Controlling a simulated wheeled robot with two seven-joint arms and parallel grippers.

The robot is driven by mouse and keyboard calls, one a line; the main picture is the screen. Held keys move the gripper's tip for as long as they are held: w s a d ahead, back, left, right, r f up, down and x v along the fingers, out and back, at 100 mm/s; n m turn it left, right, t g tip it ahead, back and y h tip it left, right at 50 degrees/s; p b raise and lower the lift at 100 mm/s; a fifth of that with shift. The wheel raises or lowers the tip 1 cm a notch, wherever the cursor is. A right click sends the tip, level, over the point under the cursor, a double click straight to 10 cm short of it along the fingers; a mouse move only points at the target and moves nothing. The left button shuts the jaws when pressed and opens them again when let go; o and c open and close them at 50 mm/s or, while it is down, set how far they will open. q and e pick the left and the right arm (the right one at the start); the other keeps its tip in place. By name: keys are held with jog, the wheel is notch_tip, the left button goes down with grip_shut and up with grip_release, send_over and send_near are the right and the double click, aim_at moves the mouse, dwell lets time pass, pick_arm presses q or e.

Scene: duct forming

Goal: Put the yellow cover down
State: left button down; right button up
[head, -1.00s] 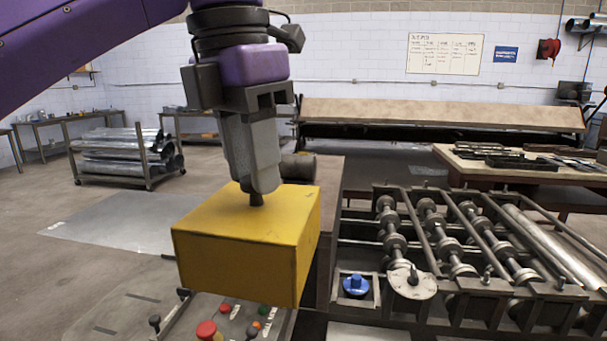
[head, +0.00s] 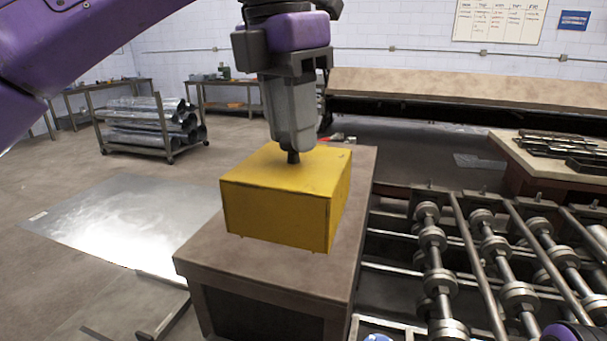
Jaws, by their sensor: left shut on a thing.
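The yellow cover (head: 275,208) is a box-shaped piece in the middle of the head view. My left gripper (head: 293,157) comes down from above and is shut on a small dark knob on the cover's top. The cover is level and sits over the brown top of a cabinet (head: 222,251). Its lower edge looks at or just above that surface; I cannot tell whether it touches. A small purple part of what may be my right arm shows at the bottom right corner, and my right gripper is not in view.
A roller machine (head: 437,262) with several shafts stands right of the cabinet. A sheet of metal (head: 125,222) lies on the floor at left. A cart of metal ducts (head: 150,125) stands behind it. A table (head: 520,150) with dark tools is at right. Small red-handled items (head: 338,137) lie behind the cover.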

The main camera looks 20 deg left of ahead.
pick_arm(q)
jog(key=w, duration=0.1)
jog(key=w+a+f, duration=0.1)
jog(key=w, duration=0.1)
jog(key=w+f, duration=0.1)
jog(key=w, duration=0.1)
jog(key=shift+a+p, duration=0.3)
jog(key=shift+p, duration=0.05)
jog(key=w+a+f+b, duration=0.1)
jog(key=w+f, duration=0.4)
jog(key=f, duration=0.5)
jog(key=shift+w+a+b, duration=0.4)
jog(key=c, duration=1.2)
grip_release()
jog(key=shift+f, duration=0.1)
jog(key=o, duration=0.4)
